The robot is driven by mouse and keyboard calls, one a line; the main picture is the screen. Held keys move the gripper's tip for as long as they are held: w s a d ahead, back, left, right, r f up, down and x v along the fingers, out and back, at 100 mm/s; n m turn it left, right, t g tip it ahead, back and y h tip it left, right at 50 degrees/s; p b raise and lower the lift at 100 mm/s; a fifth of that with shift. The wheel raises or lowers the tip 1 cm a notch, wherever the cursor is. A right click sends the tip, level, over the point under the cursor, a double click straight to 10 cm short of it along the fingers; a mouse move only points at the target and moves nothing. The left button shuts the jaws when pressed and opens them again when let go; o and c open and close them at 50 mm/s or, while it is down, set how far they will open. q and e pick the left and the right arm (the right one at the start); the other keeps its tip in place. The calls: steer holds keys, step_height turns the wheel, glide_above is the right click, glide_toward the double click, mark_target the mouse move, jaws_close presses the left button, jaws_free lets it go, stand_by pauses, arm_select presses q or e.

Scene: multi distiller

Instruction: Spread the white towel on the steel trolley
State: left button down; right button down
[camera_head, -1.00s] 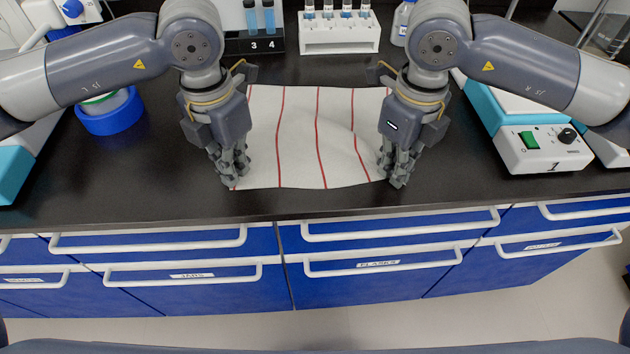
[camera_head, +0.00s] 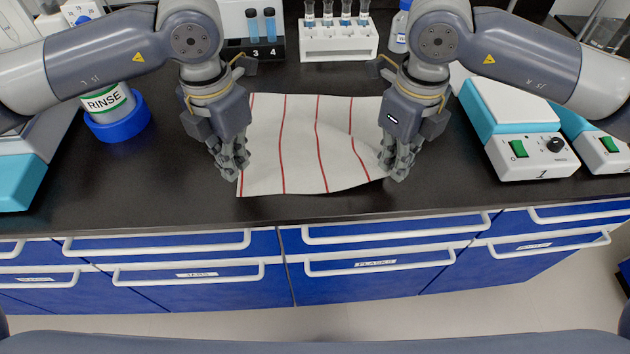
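The white towel (camera_head: 305,145) with several red stripes lies mostly flat on the black bench top, between my two grippers. Its front edge runs close to the bench's front edge, and its right part looks slightly rippled. My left gripper (camera_head: 236,170) is at the towel's front left corner, fingers close together and pointing down. My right gripper (camera_head: 393,170) is at the front right corner, fingers close together at the cloth. The fingers hide the corners, so I cannot tell whether cloth is pinched. No steel trolley shows in this view.
A white rack with pipette tubes (camera_head: 338,42) and a black vial stand (camera_head: 262,45) stand behind the towel. A RINSE bottle (camera_head: 108,103) in a blue ring (camera_head: 118,127) is at left. A white and teal device (camera_head: 530,155) is at right. Blue drawers (camera_head: 375,280) are below the bench.

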mark_target(254, 189)
arm_select(q)
steer(key=shift+r, duration=0.35)
steer(key=c, duration=1.2)
jaws_free()
steer(key=shift+c, duration=1.3)
steer(key=shift+n, duration=0.4)
steer(key=d+r, duration=0.1)
steer(key=r, duration=0.2)
steer(key=s+d+r, duration=0.1)
steer(key=r, duration=0.1)
steer(key=shift+d+r, duration=0.15)
steer(key=shift+d, duration=0.15)
step_height(254, 189, down, 10)
steer(key=shift+a+r, duration=0.1)
steer(key=shift+r, duration=0.05)
jaws_close()
